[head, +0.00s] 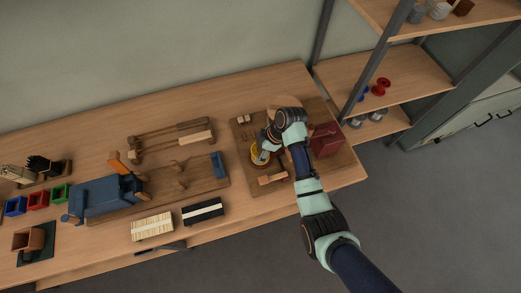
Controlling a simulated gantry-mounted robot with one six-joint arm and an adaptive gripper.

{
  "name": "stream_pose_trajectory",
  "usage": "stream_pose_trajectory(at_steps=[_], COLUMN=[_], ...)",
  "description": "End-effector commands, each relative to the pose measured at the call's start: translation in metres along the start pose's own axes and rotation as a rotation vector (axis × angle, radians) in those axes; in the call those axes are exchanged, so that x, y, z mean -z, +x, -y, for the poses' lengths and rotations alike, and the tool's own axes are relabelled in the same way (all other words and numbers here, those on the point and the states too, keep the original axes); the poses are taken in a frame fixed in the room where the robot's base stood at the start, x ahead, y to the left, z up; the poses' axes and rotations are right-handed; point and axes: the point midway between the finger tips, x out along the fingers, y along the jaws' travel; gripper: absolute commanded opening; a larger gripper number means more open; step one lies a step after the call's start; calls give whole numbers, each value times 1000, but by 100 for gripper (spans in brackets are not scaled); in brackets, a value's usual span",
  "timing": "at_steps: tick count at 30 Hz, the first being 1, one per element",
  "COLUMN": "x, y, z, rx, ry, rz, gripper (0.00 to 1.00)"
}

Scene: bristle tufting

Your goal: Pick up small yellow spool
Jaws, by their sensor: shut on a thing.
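A small yellow spool (259,157) with a pale rim is at the left part of the brown wooden board (241,128) at the right end of the bench. My gripper (265,146) reaches over the board from the right and is shut on the yellow spool. The fingers and wrist hide part of the spool. I cannot tell whether the spool touches the board or is just above it.
A dark red box (327,140) stands right of my wrist. A small wooden block (272,179) lies in front of the spool. A blue vise-like tool (105,194) is further left. Shelves (350,72) with red and blue spools stand right.

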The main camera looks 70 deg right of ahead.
Motion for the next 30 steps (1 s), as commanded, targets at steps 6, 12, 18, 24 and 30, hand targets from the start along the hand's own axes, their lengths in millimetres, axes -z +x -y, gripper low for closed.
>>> stream_pose_trajectory(at_steps=[6,12,18,24,30], x=[12,32,58,74,77], y=[-26,-76,-138,-180,-185], z=[-1,-2,-2,0,0], rx=[-4,-5,-6,0,0], ry=[-1,-3,-3,0,0], rz=[-2,-3,-2,0,-1], gripper=[35,35,35,35,35])
